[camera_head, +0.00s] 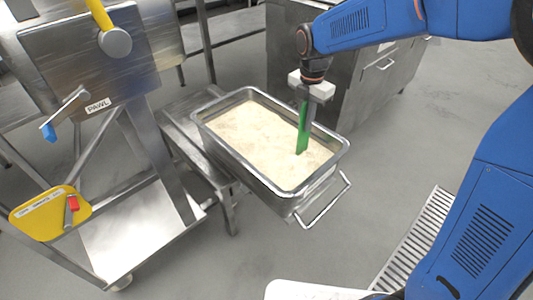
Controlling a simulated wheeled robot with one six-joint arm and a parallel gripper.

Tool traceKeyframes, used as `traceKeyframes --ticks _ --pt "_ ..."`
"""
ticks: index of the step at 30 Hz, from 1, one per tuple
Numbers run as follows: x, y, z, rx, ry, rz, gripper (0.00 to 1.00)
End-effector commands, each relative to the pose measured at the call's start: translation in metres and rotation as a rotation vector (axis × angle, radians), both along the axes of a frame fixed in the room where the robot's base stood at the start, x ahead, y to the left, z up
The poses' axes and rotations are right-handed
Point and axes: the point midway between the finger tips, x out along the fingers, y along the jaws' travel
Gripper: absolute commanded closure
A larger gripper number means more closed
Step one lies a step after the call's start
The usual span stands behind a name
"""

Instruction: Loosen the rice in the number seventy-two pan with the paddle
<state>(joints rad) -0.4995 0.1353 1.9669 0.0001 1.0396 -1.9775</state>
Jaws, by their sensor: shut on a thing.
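A deep steel pan (204,127) full of pale rice (258,138) stands on a low steel stand in the middle of the view. I cannot read a number on it. My gripper (308,99) is above the right part of the pan, pointing down. It is shut on a green paddle (303,130), held nearly upright. The paddle's lower end meets the rice near the pan's right side; how deep it goes is hidden. The gripper's fingers are small and partly hidden behind the paddle.
A steel cart on the left carries a plate labelled PAWL (97,106), a yellow lever (100,15) and a yellow panel (40,214) with a red part. A steel cabinet (365,85) stands behind the pan. A pan handle (325,205) juts out in front. A floor grate (420,235) lies right.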

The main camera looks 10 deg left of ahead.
Motion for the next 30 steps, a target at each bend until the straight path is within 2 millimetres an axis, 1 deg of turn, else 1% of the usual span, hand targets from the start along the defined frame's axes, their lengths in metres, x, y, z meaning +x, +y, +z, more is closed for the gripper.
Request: traceKeyframes --ticks 4,8,30 --pt "0.004 -0.003 0.0 0.0 0.0 0.001 1.0" --pt "0.0 0.0 0.0 0.001 -0.001 0.002 1.0" --pt "-0.047 0.037 0.0 0.001 -0.001 0.002 1.0"
